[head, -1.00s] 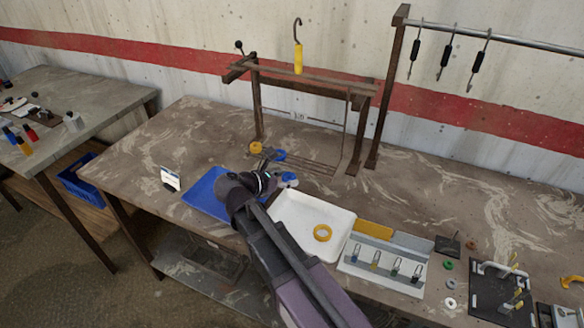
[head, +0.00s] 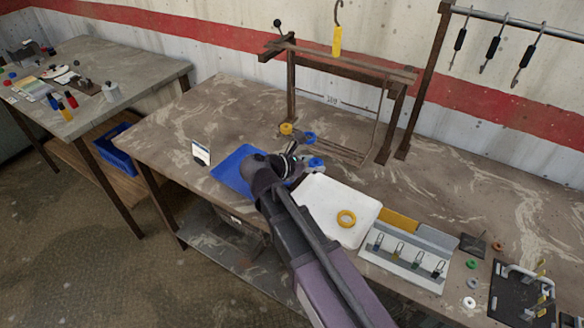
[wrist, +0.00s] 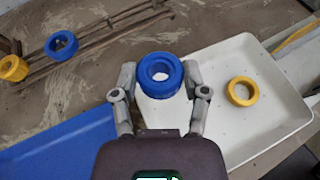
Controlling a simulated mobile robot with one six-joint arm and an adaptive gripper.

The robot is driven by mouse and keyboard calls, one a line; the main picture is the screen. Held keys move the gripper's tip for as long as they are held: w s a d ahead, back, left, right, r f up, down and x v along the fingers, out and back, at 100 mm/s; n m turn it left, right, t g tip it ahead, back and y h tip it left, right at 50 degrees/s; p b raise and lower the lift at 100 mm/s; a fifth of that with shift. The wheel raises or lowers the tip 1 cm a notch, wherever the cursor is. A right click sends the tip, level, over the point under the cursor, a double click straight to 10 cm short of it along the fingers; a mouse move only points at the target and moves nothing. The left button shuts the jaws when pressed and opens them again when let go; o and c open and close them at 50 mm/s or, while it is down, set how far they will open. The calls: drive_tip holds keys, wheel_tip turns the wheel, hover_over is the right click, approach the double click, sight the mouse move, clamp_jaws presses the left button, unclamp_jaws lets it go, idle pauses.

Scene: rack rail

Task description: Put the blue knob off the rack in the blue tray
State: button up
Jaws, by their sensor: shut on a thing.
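My gripper (wrist: 160,82) is shut on a blue ring-shaped knob (wrist: 160,66), pinched between its two fingers. The held knob also shows in the head view (head: 316,163), partly behind my gripper (head: 304,166). In the wrist view it appears over the gap and corner of the white tray, to the right of the blue tray (wrist: 60,148). The blue tray (head: 233,168) lies flat at the table's front left, partly hidden by my arm, and its visible part is empty. A second blue ring (head: 309,138) is near the rack's (head: 340,68) foot.
A yellow ring (head: 286,129) sits beside the second blue ring. A white tray (head: 322,190) holds another yellow ring (head: 346,218). A small card (head: 201,153) stands left of the blue tray. A yellow-handled hook (head: 336,40) hangs above the rack. The back-left tabletop is clear.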

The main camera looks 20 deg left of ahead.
sight(313, 163)
drive_tip(key=shift+r+p, duration=1.85)
drive_tip(key=shift+r, duration=0.2)
drive_tip(key=shift+d, duration=0.1)
